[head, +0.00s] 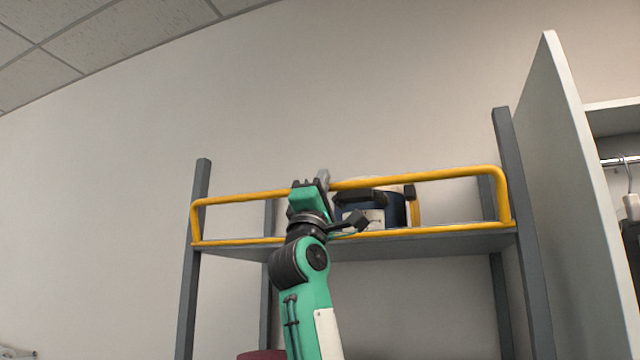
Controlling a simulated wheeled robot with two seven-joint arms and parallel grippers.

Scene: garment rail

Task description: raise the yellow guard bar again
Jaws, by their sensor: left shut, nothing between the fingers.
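The yellow guard bar (440,175) is a long frame at the front of a grey shelf (440,243). Its upper rail stands above the shelf's front edge and its lower rail runs along that edge. My left gripper (322,178) is shut at the upper rail, left of its middle, with nothing seen between the fingers. It overlaps part of the rail, and I cannot tell whether it touches it. My right gripper is not in view.
A dark blue and white container (385,208) stands on the shelf behind the bar. Grey posts (520,200) hold the shelf. A tall white panel (565,180) stands close on the right, with a clothes rail (615,162) beyond it. The wall at left is bare.

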